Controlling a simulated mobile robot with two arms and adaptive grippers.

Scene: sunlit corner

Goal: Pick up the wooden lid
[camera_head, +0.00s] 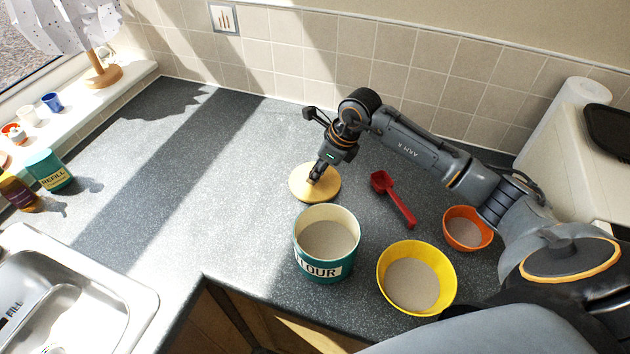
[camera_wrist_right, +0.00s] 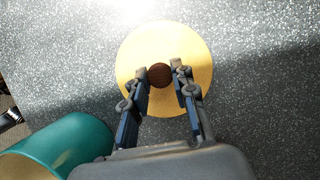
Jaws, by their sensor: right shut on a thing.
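The wooden lid (camera_head: 301,187) is a pale round disc on the grey counter, behind the teal flour canister. In the right wrist view the lid (camera_wrist_right: 190,45) shows a dark brown round knob (camera_wrist_right: 159,75) at its middle. My right gripper (camera_head: 316,178) points down over the lid. In the wrist view its two fingertips (camera_wrist_right: 160,76) are at either side of the knob, shut on it. I cannot tell whether the lid is lifted off the counter. My left gripper is not in view.
The open flour canister (camera_head: 309,257) stands just in front of the lid, with a yellow bowl (camera_head: 443,291), an orange bowl (camera_head: 483,238) and a red scoop (camera_head: 399,205) to the right. A sink (camera_head: 128,283) is at left. The counter left of the lid is clear.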

